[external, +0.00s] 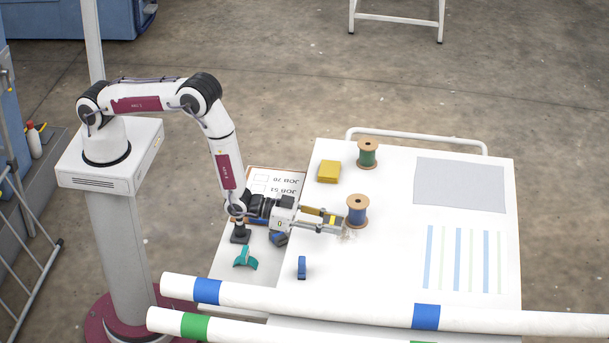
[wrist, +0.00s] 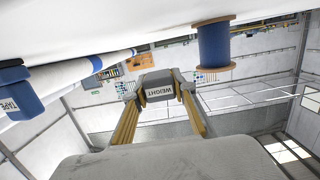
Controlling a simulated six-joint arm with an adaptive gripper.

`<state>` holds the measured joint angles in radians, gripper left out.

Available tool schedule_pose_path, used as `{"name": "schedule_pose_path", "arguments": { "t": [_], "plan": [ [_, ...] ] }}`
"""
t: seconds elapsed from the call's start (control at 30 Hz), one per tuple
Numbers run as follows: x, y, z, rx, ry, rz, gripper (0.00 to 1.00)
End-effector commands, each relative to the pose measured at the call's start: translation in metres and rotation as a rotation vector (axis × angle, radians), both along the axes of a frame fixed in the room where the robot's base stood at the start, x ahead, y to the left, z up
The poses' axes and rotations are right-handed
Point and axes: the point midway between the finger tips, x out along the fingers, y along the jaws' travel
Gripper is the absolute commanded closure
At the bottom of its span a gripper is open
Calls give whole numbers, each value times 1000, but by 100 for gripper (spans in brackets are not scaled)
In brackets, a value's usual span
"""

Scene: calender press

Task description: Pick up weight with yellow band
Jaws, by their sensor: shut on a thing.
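My gripper (external: 331,222) is shut on a small dark grey weight and points level to the right over the white table. The weight (wrist: 160,89) sits between the two yellow-sided fingers in the wrist view, with its pale "WEIGHT" label facing the camera. A small yellow patch shows at the fingertips in the external view. Part of the weight is hidden by the fingers. In the wrist view, which has the table at the top, a gap separates the weight from the tabletop.
A blue spool (external: 357,212) stands close beyond the fingertips. A green spool (external: 367,153) and yellow block (external: 328,171) are at the back. A blue tape item (external: 302,267) and teal clamp (external: 245,257) lie nearer. Long banded rolls (external: 270,298) cross the front. The table's middle right (external: 392,220) is clear.

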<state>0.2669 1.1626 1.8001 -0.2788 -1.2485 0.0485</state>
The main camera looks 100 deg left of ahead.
Motion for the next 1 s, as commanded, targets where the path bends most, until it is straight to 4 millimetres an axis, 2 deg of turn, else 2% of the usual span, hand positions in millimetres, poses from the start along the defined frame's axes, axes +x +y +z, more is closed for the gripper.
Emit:
{"name": "schedule_pose_path", "arguments": {
  "t": [0.03, 0.2, 0.4, 1.0],
  "plan": [
    [1, 0, 9, -1, -5, 0, 100],
    [1, 0, 27, -1, -6, 0, 100],
    [1, 0, 41, 0, -4, 0, 100],
    [1, 0, 47, 1, -4, 0, 100]
  ]
}}
